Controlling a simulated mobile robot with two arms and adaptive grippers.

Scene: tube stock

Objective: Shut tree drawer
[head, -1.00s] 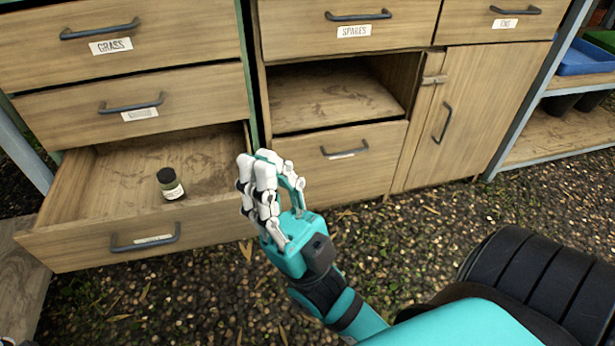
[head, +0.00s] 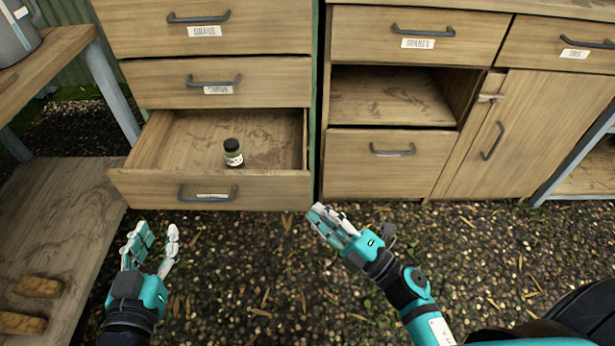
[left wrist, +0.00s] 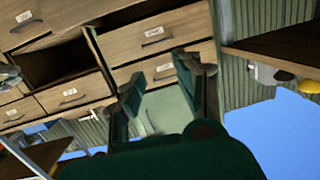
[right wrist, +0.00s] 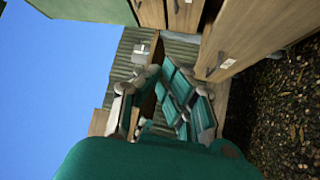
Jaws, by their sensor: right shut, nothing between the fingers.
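The bottom drawer (head: 265,190) of the left cabinet stands pulled out; its label is half hidden by the handle (head: 207,192) and I cannot read it. A small dark-capped jar (head: 233,153) stands upright inside. My left gripper (head: 156,232) is open and empty, in front of the drawer's left part and apart from it; its spread fingers show in the left wrist view (left wrist: 158,80). My right gripper (head: 318,212) is shut and empty, just beyond the drawer front's right end, with no clear contact. It also shows in the right wrist view (right wrist: 170,90).
The drawers above (head: 265,80) are shut. A right-hand cabinet (head: 345,165) has an open shelf space and a closed door (head: 530,135). A wooden shelf unit (head: 65,215) with brown blocks (head: 38,287) stands at left. Gravel floor (head: 260,270) in front is clear.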

